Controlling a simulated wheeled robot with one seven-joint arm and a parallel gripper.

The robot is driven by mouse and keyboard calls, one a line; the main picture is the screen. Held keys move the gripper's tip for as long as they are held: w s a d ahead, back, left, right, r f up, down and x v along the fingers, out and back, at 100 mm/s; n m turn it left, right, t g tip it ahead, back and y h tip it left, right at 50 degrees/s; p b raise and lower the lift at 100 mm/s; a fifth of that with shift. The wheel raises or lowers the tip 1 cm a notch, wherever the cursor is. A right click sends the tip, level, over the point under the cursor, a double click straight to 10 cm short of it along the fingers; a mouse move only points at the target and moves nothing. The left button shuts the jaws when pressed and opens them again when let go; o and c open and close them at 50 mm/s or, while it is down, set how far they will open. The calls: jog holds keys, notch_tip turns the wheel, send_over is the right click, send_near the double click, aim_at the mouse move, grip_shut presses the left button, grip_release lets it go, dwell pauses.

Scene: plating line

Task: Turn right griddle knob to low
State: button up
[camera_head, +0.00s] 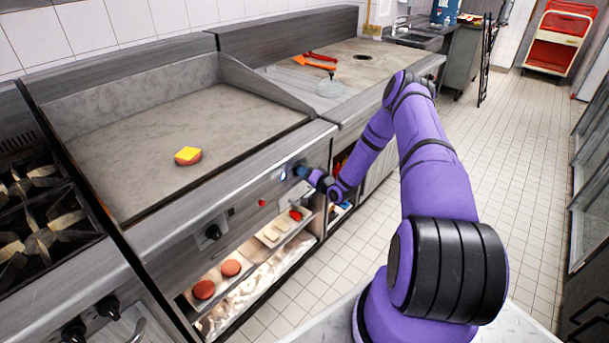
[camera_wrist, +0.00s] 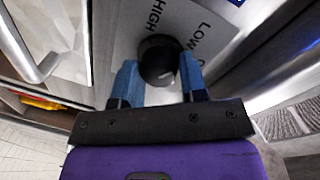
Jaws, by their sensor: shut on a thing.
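The right griddle knob is a round black knob (camera_wrist: 159,60) with a light pointer mark, on a plate lettered HIGH and LOW in the wrist view. The mark sits at its lower right in that view. My gripper (camera_wrist: 158,84) has its two blue fingers on either side of the knob, shut on it. In the head view my gripper (camera_head: 302,172) reaches the right end of the griddle's front panel and hides the knob. The griddle (camera_head: 150,140) carries a patty with yellow cheese (camera_head: 188,156). The left griddle knob (camera_head: 213,232) is black and untouched.
A shelf below the panel holds red patties (camera_head: 231,267) and pale slices (camera_head: 272,233). A stove with black grates (camera_head: 40,215) stands at the left. Orange-handled tongs (camera_head: 314,62) lie on the counter behind. The tiled floor (camera_head: 500,190) at right is clear.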

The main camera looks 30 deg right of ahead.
jog(key=shift+f, duration=0.1)
jog(key=o, duration=0.9)
jog(key=shift+s, duration=0.15)
jog(key=v, duration=1)
jog(key=shift+s+d, duration=0.1)
jog(key=shift+s, duration=0.2)
